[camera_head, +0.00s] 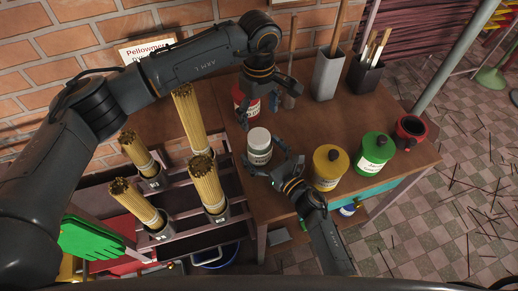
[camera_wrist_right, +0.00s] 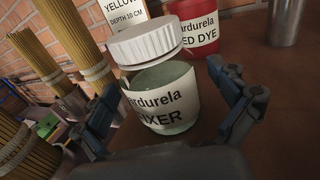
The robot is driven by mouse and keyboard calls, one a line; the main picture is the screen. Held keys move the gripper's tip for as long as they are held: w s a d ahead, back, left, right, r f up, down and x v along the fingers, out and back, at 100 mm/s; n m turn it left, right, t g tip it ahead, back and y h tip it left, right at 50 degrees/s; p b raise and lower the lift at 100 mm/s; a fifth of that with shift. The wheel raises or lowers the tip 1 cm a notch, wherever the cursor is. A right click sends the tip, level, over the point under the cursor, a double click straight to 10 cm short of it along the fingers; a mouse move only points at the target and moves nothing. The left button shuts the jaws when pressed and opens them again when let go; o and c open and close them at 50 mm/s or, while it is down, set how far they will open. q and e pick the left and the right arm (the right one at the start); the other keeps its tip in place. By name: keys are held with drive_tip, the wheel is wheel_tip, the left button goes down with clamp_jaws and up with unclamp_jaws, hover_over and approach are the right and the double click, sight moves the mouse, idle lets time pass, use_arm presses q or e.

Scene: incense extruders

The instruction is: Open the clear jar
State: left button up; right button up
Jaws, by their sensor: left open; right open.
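The clear jar (camera_head: 259,151) stands upright on the brown table, with its white ribbed lid on top. In the right wrist view the clear jar (camera_wrist_right: 165,95) has a white label ending in "IXER", and its white lid (camera_wrist_right: 146,43) sits on the mouth. My right gripper (camera_head: 275,167) is open, its fingers on either side of the jar's lower body; I cannot tell whether they touch it. My left gripper (camera_head: 262,102) is open above the table, behind the jar and beside the red dye jar.
A red dye jar (camera_head: 240,107) stands behind the clear jar. A yellow jar (camera_head: 327,172), a green jar (camera_head: 373,152) and a dark red pot (camera_head: 408,132) stand to the right. Incense bundles (camera_head: 207,188) stand in a rack at left. Grey holders (camera_head: 328,74) stand at the back.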

sight(259, 136)
clamp_jaws()
use_arm(q)
drive_tip(key=m, duration=0.9)
drive_tip(key=shift+f, duration=4)
